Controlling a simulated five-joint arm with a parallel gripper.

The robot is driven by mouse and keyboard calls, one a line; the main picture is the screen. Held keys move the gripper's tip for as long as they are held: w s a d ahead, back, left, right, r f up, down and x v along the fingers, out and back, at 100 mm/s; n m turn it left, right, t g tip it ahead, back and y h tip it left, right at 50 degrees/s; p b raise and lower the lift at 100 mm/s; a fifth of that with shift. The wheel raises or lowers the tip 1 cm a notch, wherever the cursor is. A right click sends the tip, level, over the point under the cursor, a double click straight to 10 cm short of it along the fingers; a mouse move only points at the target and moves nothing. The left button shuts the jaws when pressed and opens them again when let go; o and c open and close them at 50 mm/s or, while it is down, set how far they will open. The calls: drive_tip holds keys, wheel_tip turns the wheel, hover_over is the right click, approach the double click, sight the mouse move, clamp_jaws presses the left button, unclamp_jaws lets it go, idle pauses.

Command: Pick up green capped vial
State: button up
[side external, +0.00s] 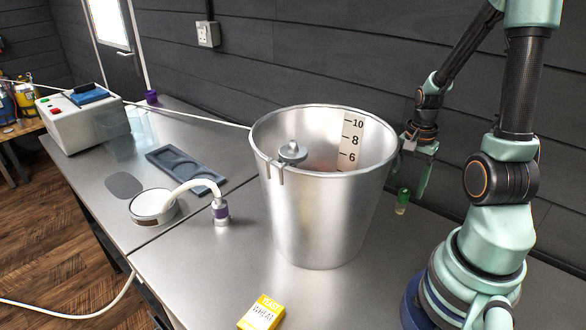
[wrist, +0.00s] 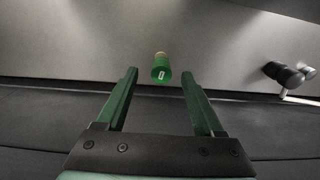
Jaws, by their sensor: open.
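The green capped vial (side external: 402,201) stands upright on the steel table, to the right of the large metal bucket and close to the dark wall. In the wrist view the green cap (wrist: 161,72) lies just beyond the fingertips, roughly midway between them. My gripper (wrist: 157,72) is open and empty, with its two green fingers spread apart. In the side view my gripper (side external: 421,172) points down, close above the vial and slightly to its right. The vial's body is mostly hidden under its cap in the wrist view.
The tall metal bucket (side external: 318,220) with level marks stands left of the vial. A yellow box (side external: 261,313) lies near the front edge. A dark tray (side external: 186,168), a round dish (side external: 154,207) and a purple-banded fitting (side external: 220,212) sit farther left. The dark wall runs close behind.

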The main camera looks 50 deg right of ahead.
sight(405, 191)
drive_tip(key=shift+w+d+f, duration=0.1)
drive_tip(key=shift+d+f, duration=0.05)
drive_tip(key=shift+f, duration=2.05)
clamp_jaws()
